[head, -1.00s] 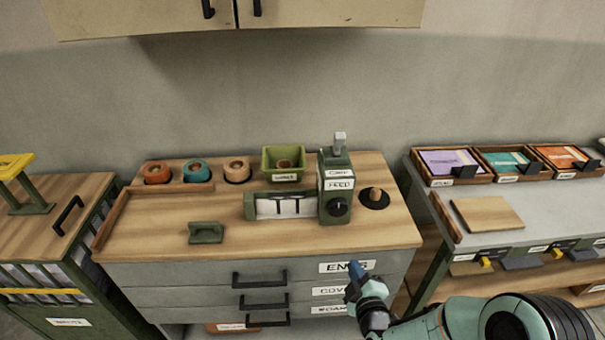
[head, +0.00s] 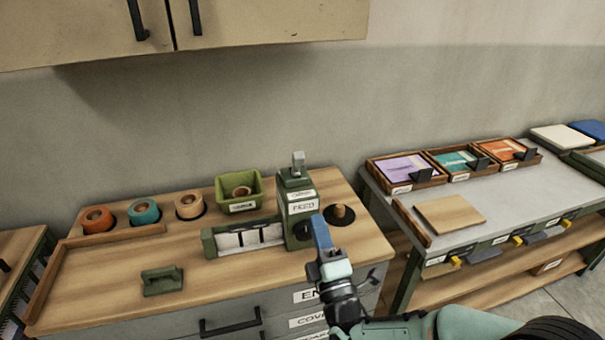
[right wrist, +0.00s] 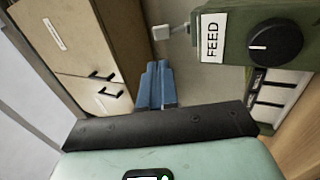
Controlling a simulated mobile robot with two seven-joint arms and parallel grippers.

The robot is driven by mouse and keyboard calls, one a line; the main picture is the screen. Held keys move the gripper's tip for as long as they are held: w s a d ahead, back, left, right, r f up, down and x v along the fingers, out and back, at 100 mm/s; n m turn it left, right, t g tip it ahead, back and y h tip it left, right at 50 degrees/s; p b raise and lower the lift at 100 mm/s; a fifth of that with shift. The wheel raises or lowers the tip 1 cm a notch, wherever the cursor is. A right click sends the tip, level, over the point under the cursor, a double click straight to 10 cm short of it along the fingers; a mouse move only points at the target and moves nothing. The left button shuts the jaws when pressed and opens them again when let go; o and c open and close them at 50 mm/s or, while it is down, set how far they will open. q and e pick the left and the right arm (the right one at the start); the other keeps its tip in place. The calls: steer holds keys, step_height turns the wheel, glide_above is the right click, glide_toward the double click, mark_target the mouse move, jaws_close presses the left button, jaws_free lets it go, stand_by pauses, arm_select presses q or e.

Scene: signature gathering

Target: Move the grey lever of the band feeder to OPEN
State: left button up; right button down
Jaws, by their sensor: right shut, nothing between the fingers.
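The green band feeder (head: 297,207) stands on the wooden bench top, with a FEED label and a black knob (right wrist: 275,43) on its front. The grey lever (head: 298,164) stands up from its top; in the right wrist view a pale lever end (right wrist: 161,32) juts out beside the feeder. My right gripper (head: 321,232) has blue fingers and is in front of the feeder's right side, apart from the lever. Its fingers (right wrist: 157,84) are shut and empty. Part of the knob is close behind the fingers in the head view. My left gripper is not in view.
A green bin (head: 240,207) and several tape rolls (head: 144,212) sit along the back of the bench. A wooden peg on a black disc (head: 340,215) is right of the feeder. A green block (head: 162,281) lies at front left. A wall cabinet (head: 80,30) hangs above.

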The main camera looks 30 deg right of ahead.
arm_select(q)
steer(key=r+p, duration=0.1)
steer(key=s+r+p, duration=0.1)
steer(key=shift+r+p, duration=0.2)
steer(key=shift+p, duration=0.2)
arm_select(e)
glide_toward(298, 154)
steer(key=w, duration=0.1)
steer(key=w+d, duration=0.1)
steer(key=w, duration=0.1)
steer(key=w+r, duration=0.1)
steer(key=w, duration=0.1)
steer(key=shift+w+d, duration=0.15)
steer(key=shift+w, duration=0.05)
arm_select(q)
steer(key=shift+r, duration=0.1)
arm_select(e)
steer(key=shift+r, duration=0.1)
